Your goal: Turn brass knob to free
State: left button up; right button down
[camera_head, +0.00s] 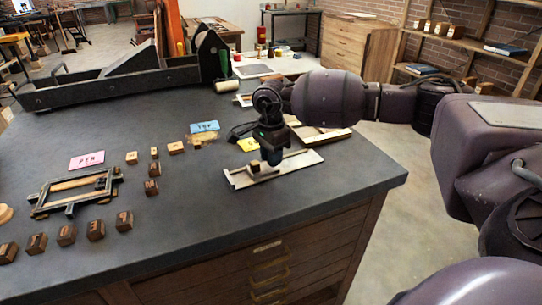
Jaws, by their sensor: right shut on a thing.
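A flat metal composing stick (302,164) lies on the dark bench top near its right front corner. A small brownish block (256,168) sits in it. My right gripper (272,155) points down over the middle of the stick, just behind the block. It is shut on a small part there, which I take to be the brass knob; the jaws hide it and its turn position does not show. My left gripper is out of view.
Small lettered blocks (66,234) stand around a dark metal frame (75,192) at the left. Pink (87,160) and blue (205,127) cards lie on the bench. A large dark press (110,83) stands behind. The front middle bench is clear.

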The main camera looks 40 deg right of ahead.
jog(key=c, duration=1.2)
grip_release()
jog(key=shift+r, duration=0.15)
notch_tip(320, 180, up, 11)
jog(key=shift+w+f+p, duration=0.15)
jog(key=shift+f+p, duration=0.05)
jog(key=shift+p, duration=0.2)
